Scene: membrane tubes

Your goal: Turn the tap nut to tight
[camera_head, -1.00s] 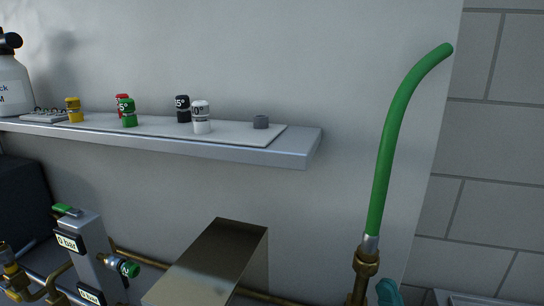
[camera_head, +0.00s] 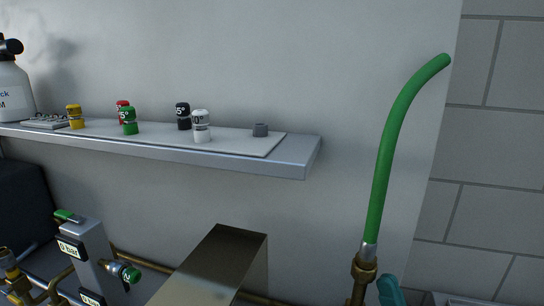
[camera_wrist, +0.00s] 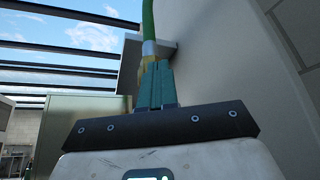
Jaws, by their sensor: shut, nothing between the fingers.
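The brass tap nut (camera_head: 365,267) sits at the foot of an upright green hose (camera_head: 386,170), below a silver collar, low in the head view. In the wrist view, brass (camera_wrist: 147,64) shows just beyond my fingertips, with the silver collar and green hose above it. My gripper (camera_wrist: 155,74) has teal fingers that are together and empty. In the head view a teal part of my gripper (camera_head: 391,291) shows just right of the brass fitting. I cannot tell whether the fingers touch the nut. The nut's lower part is partly hidden in the wrist view.
A metal box (camera_head: 220,260) stands left of the hose. A valve block (camera_head: 85,245) with 0 bar displays and brass pipes is at lower left. The wall (camera_head: 300,60) is close behind.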

